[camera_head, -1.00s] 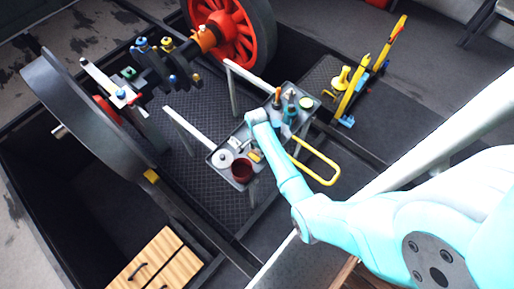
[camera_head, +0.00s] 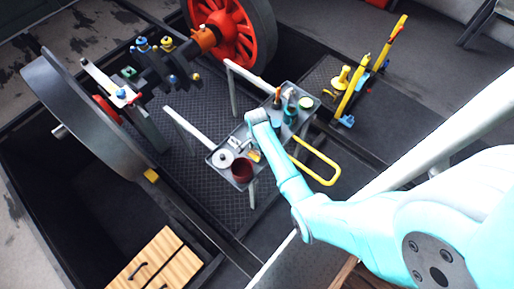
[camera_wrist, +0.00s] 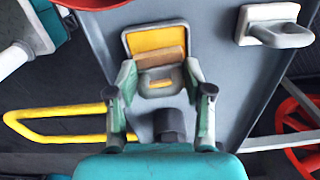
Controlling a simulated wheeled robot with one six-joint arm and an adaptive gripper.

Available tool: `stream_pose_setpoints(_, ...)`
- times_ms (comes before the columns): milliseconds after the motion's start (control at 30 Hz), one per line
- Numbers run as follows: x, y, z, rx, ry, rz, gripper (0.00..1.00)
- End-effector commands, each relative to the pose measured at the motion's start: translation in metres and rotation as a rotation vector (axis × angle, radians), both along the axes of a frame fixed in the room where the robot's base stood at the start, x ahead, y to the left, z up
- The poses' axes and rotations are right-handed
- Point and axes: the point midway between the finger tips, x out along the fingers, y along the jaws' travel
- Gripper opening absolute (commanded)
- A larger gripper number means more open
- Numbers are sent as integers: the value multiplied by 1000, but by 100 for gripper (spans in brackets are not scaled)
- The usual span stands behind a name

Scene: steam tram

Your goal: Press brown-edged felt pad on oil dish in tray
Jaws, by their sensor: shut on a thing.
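The brown-edged felt pad (camera_wrist: 160,57) is between my gripper's fingers (camera_wrist: 161,90) in the wrist view. Its pale grey holder (camera_wrist: 160,88) has a small yellow mark, and my gripper is shut on it. The oil dish (camera_wrist: 155,37), a yellow square in a dark frame, lies just beyond the pad on the grey tray (camera_wrist: 225,80). The pad overlaps the dish's near part in the picture; I cannot tell whether they touch. In the head view the dish shows as a small yellow patch (camera_head: 254,156) in the tray, and my arm hides most of the gripper.
A dark red pot (camera_head: 242,169) and a white round lid (camera_head: 225,158) stand at the tray's near end. A pale bracket (camera_wrist: 272,25) sits beside the dish. Bottles (camera_head: 291,112) stand at the far end.

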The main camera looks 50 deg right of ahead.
Motion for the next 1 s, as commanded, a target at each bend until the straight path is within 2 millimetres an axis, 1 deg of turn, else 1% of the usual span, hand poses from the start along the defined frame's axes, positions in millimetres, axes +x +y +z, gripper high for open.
stream_pose_setpoints(1000,0,0,67,0,0,0,23)
